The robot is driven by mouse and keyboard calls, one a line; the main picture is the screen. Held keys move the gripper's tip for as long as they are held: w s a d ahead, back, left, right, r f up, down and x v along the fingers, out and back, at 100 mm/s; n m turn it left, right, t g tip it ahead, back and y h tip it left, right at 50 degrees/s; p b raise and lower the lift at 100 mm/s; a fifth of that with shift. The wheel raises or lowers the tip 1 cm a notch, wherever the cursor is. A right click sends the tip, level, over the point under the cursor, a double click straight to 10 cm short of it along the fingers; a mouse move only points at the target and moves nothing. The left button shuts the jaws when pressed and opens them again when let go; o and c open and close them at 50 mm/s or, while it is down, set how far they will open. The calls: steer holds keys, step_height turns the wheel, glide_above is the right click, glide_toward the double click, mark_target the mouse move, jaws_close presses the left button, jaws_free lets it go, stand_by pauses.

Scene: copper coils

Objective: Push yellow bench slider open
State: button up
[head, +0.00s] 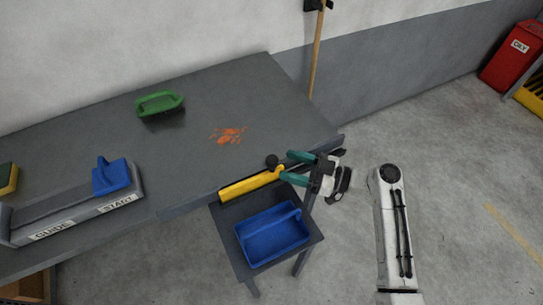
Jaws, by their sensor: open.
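A yellow slider bar (248,186) runs along the front edge of the grey bench (215,85), near its right corner. A round black knob (271,161) shows at the bar's right end. My gripper (286,167), with two teal fingers, is open at the right end of the bar. Its fingers point left toward the knob and bar end, one farther back and one nearer. I cannot tell whether a finger touches the bar or knob. Nothing shows held between the fingers.
Below the bar, a small grey stand holds a blue tray (272,236). A broom handle (317,50) leans behind.

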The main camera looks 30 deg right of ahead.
mark_target(272, 159)
steer(key=p+x, duration=0.1)
steer(key=x, duration=0.5)
jaws_close()
stand_by(0.5)
